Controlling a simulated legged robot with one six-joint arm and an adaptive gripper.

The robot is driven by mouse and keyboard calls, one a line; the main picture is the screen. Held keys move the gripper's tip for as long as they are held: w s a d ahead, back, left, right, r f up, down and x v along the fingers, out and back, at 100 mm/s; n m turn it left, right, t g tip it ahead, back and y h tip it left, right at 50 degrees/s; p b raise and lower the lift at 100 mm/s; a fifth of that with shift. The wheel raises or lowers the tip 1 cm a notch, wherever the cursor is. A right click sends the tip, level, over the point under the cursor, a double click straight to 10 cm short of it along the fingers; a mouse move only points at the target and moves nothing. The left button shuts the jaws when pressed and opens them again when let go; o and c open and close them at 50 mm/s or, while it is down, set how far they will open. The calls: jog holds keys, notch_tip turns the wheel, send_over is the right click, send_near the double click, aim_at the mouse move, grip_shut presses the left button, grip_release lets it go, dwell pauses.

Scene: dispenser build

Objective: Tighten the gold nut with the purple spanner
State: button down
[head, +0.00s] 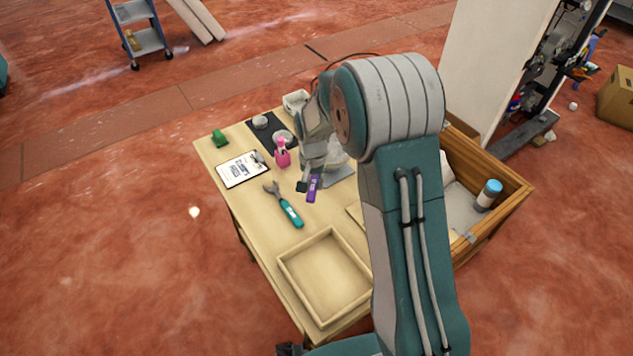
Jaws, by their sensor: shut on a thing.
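My gripper (304,185) is over the wooden table, reaching down at its middle right. It is shut on the purple spanner (312,190), whose purple handle shows beside the dark fingertip. The rest of the spanner is hidden by my gripper and arm. I cannot tell whether the spanner touches the table. I cannot make out the gold nut in this view; my arm covers part of the table.
A teal-handled spanner (290,212), an empty wooden tray (283,262), a clipboard (241,170), a pink spray bottle (282,155) and a green object (219,139) are on the table (245,210). A wooden crate (512,205) holding a blue-capped bottle (488,196) is at right.

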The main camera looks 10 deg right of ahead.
jog(key=shift+s+d+n, duration=0.2)
jog(key=shift+d+n, duration=0.2)
jog(key=shift+n, duration=0.1)
jog(key=shift+r, duration=0.2)
jog(key=shift+r, duration=1.85)
